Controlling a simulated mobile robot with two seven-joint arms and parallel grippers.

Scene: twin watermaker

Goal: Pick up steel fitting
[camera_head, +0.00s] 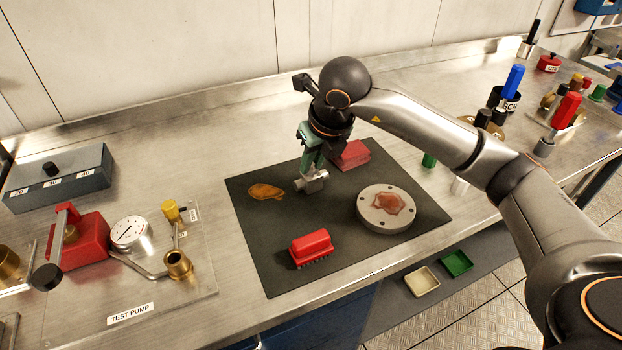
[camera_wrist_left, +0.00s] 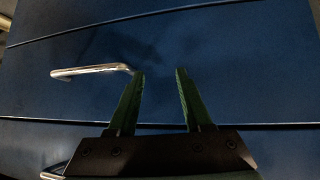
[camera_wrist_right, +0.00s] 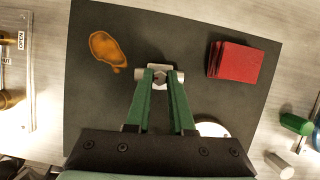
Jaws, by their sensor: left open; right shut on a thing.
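The steel fitting (camera_head: 314,183) is a short silvery piece at the middle of the dark mat (camera_head: 262,232). My right gripper (camera_head: 309,166) points down at it and is shut on it. In the right wrist view the fitting (camera_wrist_right: 154,73) shows between the green fingertips of the right gripper (camera_wrist_right: 161,80), with its ends sticking out on both sides. I cannot tell whether it touches the mat. My left gripper (camera_wrist_left: 159,73) is open and empty in front of a blue drawer front with a metal handle (camera_wrist_left: 92,71).
On the mat are an orange-brown stain (camera_head: 266,191), a red brush (camera_head: 310,247), a red pad stack (camera_head: 351,154) and a round steel flange (camera_head: 388,209) with a reddish patch. The test pump (camera_head: 128,232) stands at left. Bottles and tools crowd the right.

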